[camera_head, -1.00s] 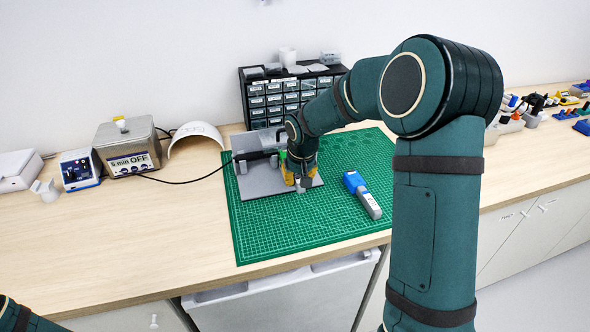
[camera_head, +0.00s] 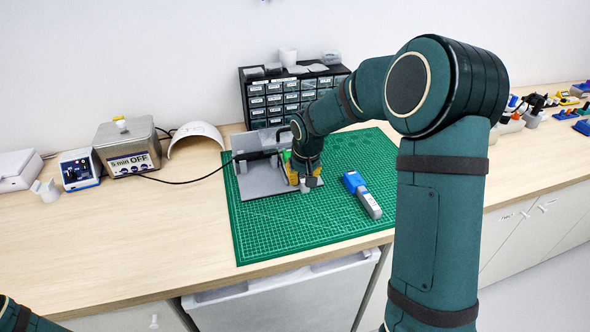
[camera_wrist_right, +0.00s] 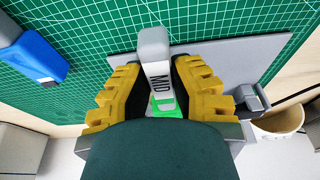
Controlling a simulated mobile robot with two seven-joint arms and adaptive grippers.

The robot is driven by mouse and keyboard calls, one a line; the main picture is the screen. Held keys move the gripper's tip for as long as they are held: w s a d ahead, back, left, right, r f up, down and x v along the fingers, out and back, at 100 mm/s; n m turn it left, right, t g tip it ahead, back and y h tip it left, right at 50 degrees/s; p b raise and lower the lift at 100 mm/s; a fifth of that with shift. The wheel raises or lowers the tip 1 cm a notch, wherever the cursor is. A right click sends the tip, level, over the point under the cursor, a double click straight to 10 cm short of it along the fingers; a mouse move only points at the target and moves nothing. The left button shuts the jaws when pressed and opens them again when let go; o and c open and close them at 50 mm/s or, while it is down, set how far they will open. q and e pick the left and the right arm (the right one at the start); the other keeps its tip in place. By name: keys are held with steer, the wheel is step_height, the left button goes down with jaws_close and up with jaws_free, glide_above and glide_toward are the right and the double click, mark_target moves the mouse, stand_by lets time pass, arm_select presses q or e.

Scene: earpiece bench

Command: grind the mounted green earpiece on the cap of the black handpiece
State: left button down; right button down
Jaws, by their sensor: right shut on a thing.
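My right gripper (camera_head: 300,178) is shut on a grey holder marked MID, which also shows in the right wrist view (camera_wrist_right: 154,50) between the yellow fingers (camera_wrist_right: 155,95). Bright green, likely the earpiece (camera_wrist_right: 163,105), shows at the holder's far end, partly hidden by my gripper; a bit of green also shows in the head view (camera_head: 286,155). The black handpiece (camera_head: 256,155) lies across the grey stand (camera_head: 262,182), with its cord running left. The green end is close to the handpiece's right end. I cannot tell whether they touch. My left gripper is out of view.
A blue-and-grey holder (camera_head: 362,194) lies on the green mat (camera_head: 290,235), right of the stand. A drawer cabinet (camera_head: 275,100) stands behind. A steel bath marked OFF (camera_head: 128,150), a control box (camera_head: 78,170) and a white arch (camera_head: 197,137) stand left. The mat's front is clear.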

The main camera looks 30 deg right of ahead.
stand_by(0.4)
steer(key=shift+s+a+b, duration=0.15)
steer(key=shift+s+b, duration=0.05)
steer(key=shift+s, duration=0.55)
steer(key=shift+s+a+b, duration=0.15)
steer(key=shift+s+b, duration=0.05)
steer(key=shift+s, duration=0.55)
steer(key=shift+w+a, duration=0.1)
steer(key=shift+a, duration=0.2)
steer(key=shift+w, duration=0.15)
steer(key=shift+w+d, duration=0.2)
steer(key=shift+w, duration=0.55)
steer(key=shift+w+d+p, duration=0.15)
steer(key=shift+w+p, duration=0.3)
steer(key=shift+w, duration=0.2)
stand_by(0.5)
steer(key=shift+s+d, duration=0.1)
steer(key=shift+d, duration=0.2)
stand_by(0.5)
steer(key=shift+a, duration=0.45)
stand_by(0.7)
steer(key=shift+d, duration=0.6)
stand_by(0.5)
